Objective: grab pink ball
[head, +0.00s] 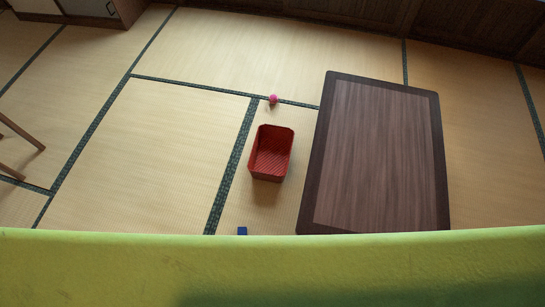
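The pink ball (273,99) is small and lies on the tatami floor, beside a dark green mat border, in the upper middle of the head view. It is beyond the red basket and left of the low table's far corner. Neither of my grippers shows in the head view, so I cannot see whether they are open or shut.
A red open basket (256,166) stands on the tatami below the ball. A low dark wooden table (380,150) is on the right. A small blue block (242,231) shows at the edge of a wide green surface (270,265). Wooden legs (22,133) are at left. Tatami left of the basket is clear.

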